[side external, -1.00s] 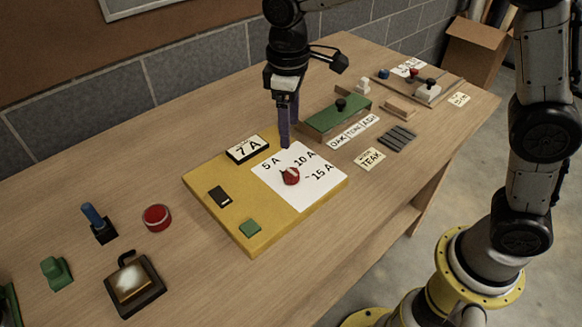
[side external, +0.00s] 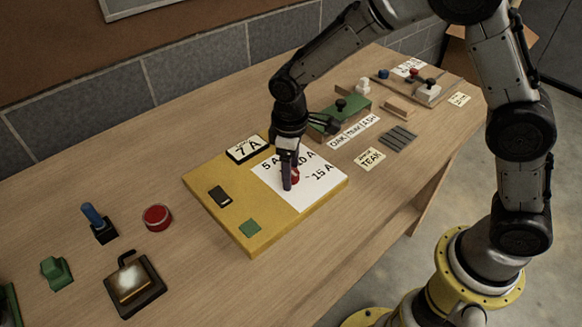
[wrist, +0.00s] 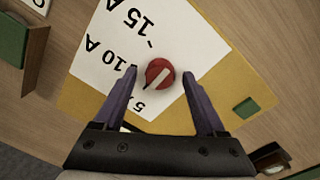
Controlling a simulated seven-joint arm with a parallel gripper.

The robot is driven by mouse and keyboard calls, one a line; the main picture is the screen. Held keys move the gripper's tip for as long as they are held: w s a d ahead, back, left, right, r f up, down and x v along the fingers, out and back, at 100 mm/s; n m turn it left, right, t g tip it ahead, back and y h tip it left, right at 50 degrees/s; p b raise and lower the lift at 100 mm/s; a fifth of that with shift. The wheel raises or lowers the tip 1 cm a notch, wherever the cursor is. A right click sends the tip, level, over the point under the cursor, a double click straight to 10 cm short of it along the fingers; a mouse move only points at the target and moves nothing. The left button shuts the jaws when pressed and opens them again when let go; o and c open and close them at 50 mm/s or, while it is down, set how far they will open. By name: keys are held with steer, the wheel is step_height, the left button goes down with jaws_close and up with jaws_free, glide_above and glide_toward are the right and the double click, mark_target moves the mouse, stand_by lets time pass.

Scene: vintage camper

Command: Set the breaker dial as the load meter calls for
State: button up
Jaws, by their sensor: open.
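The breaker dial (wrist: 163,64) is a round red knob with a white pointer bar, on a white card (wrist: 92,55) marked 5 A, 10 A and 15 A. In the wrist view its pointer slants down-left, toward the 5 A mark. The load meter (side external: 246,149) at the panel's back edge reads 7 A. My gripper (side external: 289,186) is low over the card in the side view and partly covers the dial (side external: 297,174). In the wrist view its two open fingers stand on either side of the dial, with gaps visible.
The yellow panel (side external: 215,205) also carries a black switch (side external: 220,196) and a green square (side external: 250,229). A red button (side external: 157,217) and blue-handled lever (side external: 93,217) stand to the left. A green block with a black knob (side external: 341,104) is behind, close to my wrist.

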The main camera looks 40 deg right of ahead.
jaws_close()
stand_by(0.3)
steer(key=m, duration=0.6)
steer(key=shift+w+r, duration=0.1)
steer(key=m, duration=0.5)
steer(key=shift+m+g, duration=0.3)
steer(key=shift+m, duration=0.1)
stand_by(0.4)
jaws_free()
